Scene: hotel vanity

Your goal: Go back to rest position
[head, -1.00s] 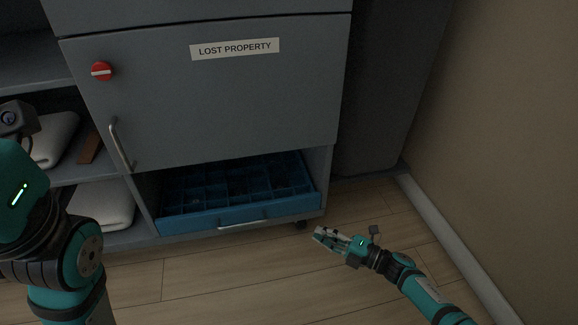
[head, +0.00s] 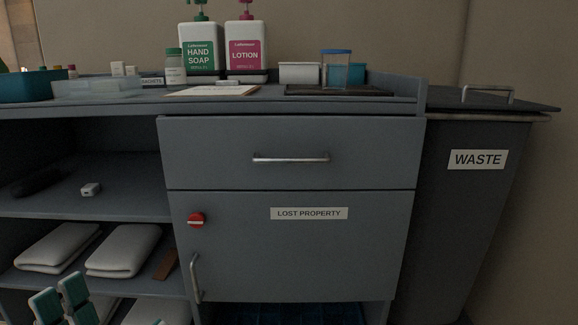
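The fingers of my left gripper (head: 60,301) reach up into the bottom left corner of the head view, in front of the lower shelf. The two teal fingertips stand apart with nothing visible between them; the rest of this gripper is mostly below the frame. My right gripper is out of view. The grey vanity cabinet (head: 290,258) fills the middle, with its LOST PROPERTY panel closed. The blue compartment tray (head: 290,314) below that panel shows only as a dark strip at the bottom edge.
Folded towels (head: 124,250) and a brown block (head: 166,264) lie on the left shelf. The countertop (head: 120,100) holds a soap bottle (head: 198,50), a lotion bottle (head: 246,48), a clipboard (head: 212,91) and a cup (head: 336,70). A WASTE bin (head: 476,200) stands at the right.

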